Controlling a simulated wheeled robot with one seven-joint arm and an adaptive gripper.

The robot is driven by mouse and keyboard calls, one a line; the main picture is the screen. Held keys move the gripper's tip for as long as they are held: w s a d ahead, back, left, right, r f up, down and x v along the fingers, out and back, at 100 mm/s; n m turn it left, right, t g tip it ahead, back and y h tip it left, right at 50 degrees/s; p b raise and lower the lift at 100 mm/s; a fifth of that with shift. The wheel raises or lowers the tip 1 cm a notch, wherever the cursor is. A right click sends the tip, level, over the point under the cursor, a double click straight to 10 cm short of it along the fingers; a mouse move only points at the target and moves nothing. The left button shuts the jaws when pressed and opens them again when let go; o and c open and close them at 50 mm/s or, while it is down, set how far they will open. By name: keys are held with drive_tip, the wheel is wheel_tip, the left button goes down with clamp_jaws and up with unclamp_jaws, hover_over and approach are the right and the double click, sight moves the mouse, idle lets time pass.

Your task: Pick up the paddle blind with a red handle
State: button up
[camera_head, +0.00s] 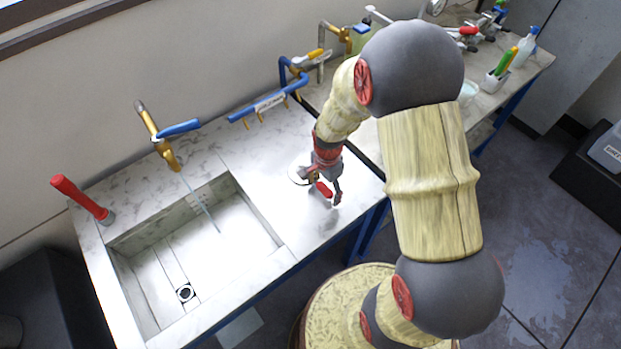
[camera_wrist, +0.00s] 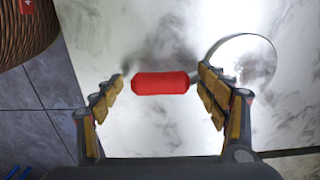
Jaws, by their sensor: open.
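The paddle blind has a red handle (camera_wrist: 160,82) and a round, shiny disc (camera_wrist: 247,62), and lies on the pale marbled counter. In the head view its red handle (camera_head: 324,189) and pale disc (camera_head: 296,174) show beside my gripper (camera_head: 326,191), near the counter's right end. In the wrist view the handle lies crosswise between the two spread fingers of my gripper (camera_wrist: 162,86). The fingers are open, with a gap at the handle's left end and the right finger close to its right end. The link between handle and disc is partly hidden by the right finger.
A sink basin (camera_head: 190,260) is left of the blind, with a blue-handled brass tap (camera_head: 165,140) behind it. A red upright handle (camera_head: 82,199) stands at the counter's far left. Blue pipework (camera_head: 270,104) runs along the back. A second bench (camera_head: 515,75) holds bottles.

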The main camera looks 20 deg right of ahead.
drive_tip(key=shift+f, duration=0.25)
drive_tip(key=shift+c, duration=1.2)
drive_tip(key=c, duration=1.5)
drive_tip(key=shift+r, duration=0.1)
drive_tip(key=shift+c, duration=0.7)
